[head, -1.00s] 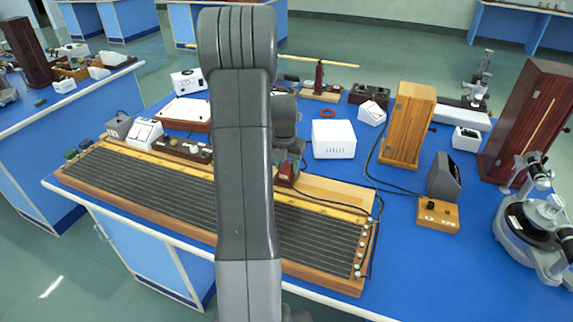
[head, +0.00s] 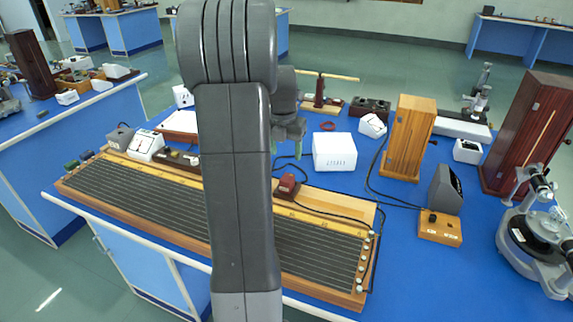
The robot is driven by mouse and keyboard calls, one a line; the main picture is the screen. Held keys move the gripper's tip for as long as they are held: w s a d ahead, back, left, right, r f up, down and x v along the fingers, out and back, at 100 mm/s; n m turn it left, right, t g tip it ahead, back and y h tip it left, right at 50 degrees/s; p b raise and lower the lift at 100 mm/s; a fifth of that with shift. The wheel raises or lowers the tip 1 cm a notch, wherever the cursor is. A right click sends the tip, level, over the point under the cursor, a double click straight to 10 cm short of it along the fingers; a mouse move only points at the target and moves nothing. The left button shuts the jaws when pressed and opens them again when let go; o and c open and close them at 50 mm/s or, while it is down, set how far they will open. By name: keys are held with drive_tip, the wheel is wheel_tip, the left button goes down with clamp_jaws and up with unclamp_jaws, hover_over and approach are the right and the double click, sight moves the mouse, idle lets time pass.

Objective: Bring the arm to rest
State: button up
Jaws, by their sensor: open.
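My arm (head: 235,170) rises through the middle of the head view and hides part of the bench behind it. My gripper (head: 287,150) shows just right of the arm, pointing down with greenish fingertips. It is open and looks empty, above the blue bench top (head: 410,265) and apart from the small dark red block (head: 287,187) on the long wired board (head: 320,245).
A white box (head: 334,152), a wooden cabinet (head: 409,138) and a grey meter (head: 446,189) stand right of my gripper. A dark red cabinet (head: 525,130) and a grey instrument (head: 540,230) stand at the far right. A white-topped box (head: 180,122) lies behind my arm.

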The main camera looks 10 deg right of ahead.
sight(287, 177)
wheel_tip(287, 177, up, 2)
drive_tip(key=shift+s+a+r, duration=0.1)
drive_tip(key=shift+r, duration=0.05)
drive_tip(key=f, duration=0.4)
drive_tip(key=w+f, duration=0.1)
drive_tip(key=f, duration=0.4)
drive_tip(key=d+f, duration=0.1)
drive_tip(key=f, duration=0.3)
drive_tip(key=shift+w+f+p, duration=0.15)
drive_tip(key=shift+f+p, duration=0.05)
drive_tip(key=shift+p, duration=0.1)
drive_tip(key=shift+w+r, duration=0.1)
drive_tip(key=shift+r+p, duration=0.55)
drive_tip(key=shift+r, duration=0.05)
